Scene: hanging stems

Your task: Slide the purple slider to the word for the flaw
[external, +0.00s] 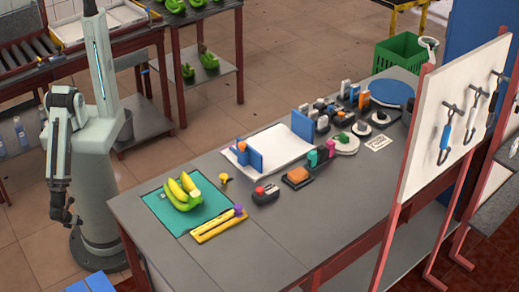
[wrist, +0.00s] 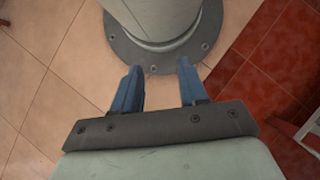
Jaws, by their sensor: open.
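The purple slider (external: 238,210) sits near the far right end of a yellow ruler-like scale (external: 217,226) on the grey table. The words on the scale are too small to read. A bunch of yellow-green bananas (external: 182,192) lies on a teal mat (external: 155,206) beside the scale. A small dark patch shows among the bananas, but I cannot tell what flaw it is. My gripper (external: 64,220) hangs low beside my column, left of the table and well away from the slider. The wrist view shows its two blue fingers (wrist: 158,88) apart and empty above the floor.
A yellow knob-like item (external: 223,177), a dark block with a red button (external: 265,193) and an orange-topped block (external: 297,177) stand near the scale. A white board with hanging tools (external: 465,110) rises at right. The table's near front is clear.

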